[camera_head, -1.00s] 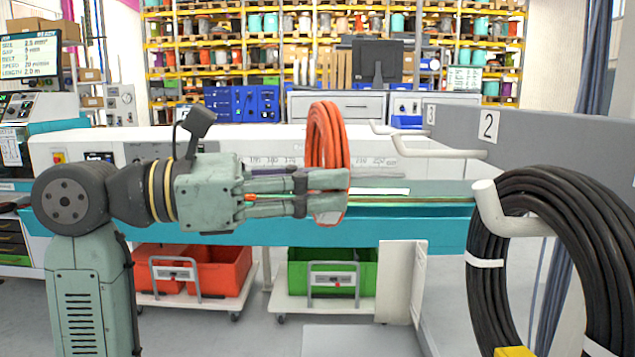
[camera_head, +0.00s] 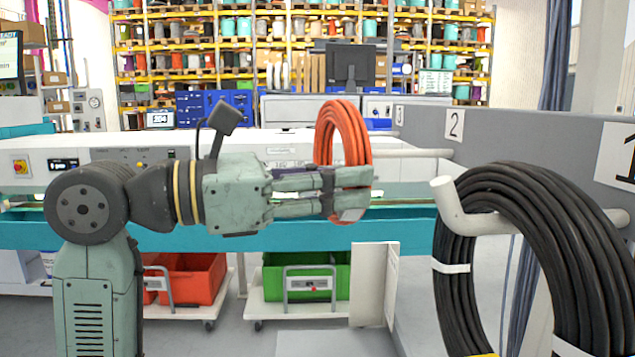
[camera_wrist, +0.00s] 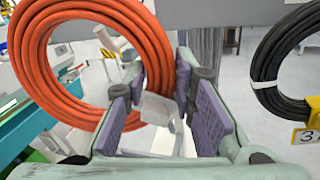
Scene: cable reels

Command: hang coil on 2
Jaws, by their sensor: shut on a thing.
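The orange coil (camera_head: 343,135) hangs upright in my gripper (camera_head: 352,190), which is shut on its lower part. A white band shows at the grip. In the wrist view, the coil (camera_wrist: 45,75) fills the left and my gripper (camera_wrist: 170,105) has its purple-padded fingers on it. The plate marked 2 (camera_head: 453,125) is on the grey panel. The pale peg near it (camera_head: 412,153) points left and lies just right of the orange coil in the picture; its tip seems hidden behind the coil. I cannot tell the depth between them. A pale peg end shows through the coil's opening in the wrist view.
A large black coil (camera_head: 470,265) hangs on the nearer peg (camera_head: 450,205) by plate 1 (camera_head: 628,155), right of my gripper. The grey panel (camera_head: 540,140) bounds the right side. Red (camera_head: 185,278) and green bins (camera_head: 300,275) stand on carts below the teal bench edge.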

